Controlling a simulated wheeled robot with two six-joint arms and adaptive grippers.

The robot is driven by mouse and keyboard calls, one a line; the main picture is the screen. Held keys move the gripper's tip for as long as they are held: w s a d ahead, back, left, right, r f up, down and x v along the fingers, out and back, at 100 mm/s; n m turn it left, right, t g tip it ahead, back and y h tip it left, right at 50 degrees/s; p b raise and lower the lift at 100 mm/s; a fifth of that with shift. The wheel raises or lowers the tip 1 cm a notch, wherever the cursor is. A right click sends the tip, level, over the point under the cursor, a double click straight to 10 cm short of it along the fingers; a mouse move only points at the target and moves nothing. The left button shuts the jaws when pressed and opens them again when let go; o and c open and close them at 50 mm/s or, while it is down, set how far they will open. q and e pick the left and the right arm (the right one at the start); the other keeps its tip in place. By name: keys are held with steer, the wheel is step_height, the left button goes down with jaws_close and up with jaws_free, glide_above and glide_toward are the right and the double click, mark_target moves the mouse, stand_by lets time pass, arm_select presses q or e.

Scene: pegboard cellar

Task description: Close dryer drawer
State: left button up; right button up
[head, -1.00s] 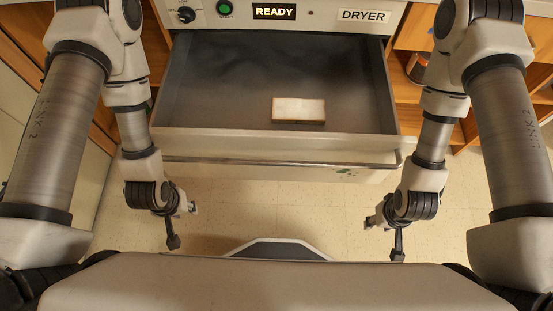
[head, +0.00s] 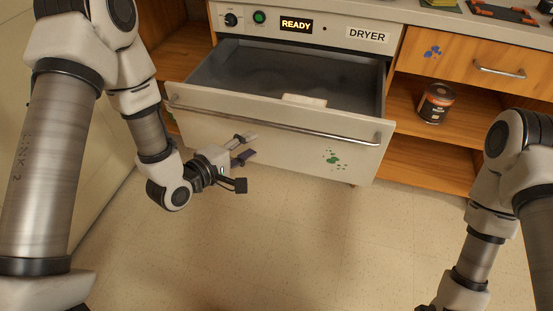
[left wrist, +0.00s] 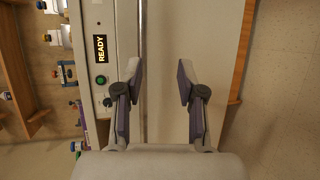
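The dryer drawer (head: 255,128) is pulled out, with its dark interior showing. A metal bar handle (head: 330,137) runs along its white front. A pale block (head: 304,100) lies inside, partly hidden by the front wall. My left gripper (head: 252,147) is open and empty in front of the drawer face, below the handle. In the left wrist view, the open fingers (left wrist: 159,72) face the drawer front (left wrist: 172,30), and the handle bar (left wrist: 143,25) passes close to one finger. I cannot tell whether they touch. My right gripper is out of view; only its arm shows.
The dryer panel (head: 330,33) reads READY and has a green button (head: 260,17) and a knob. To the right are a closed wooden drawer (head: 460,62) and shelves holding a can (head: 436,103). The floor (head: 300,240) before the drawer is clear.

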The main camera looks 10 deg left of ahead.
mark_target(266, 124)
arm_select(q)
steer(key=shift+t, duration=0.5)
steer(key=x, duration=0.3)
steer(key=r+b+x, duration=0.1)
steer(key=x, duration=0.2)
steer(key=a+b+x, duration=0.1)
steer(key=x, duration=0.1)
steer(key=shift+w+d+r, duration=0.15)
steer(key=shift+w+r, duration=0.15)
steer(key=shift+w, duration=0.45)
jaws_close()
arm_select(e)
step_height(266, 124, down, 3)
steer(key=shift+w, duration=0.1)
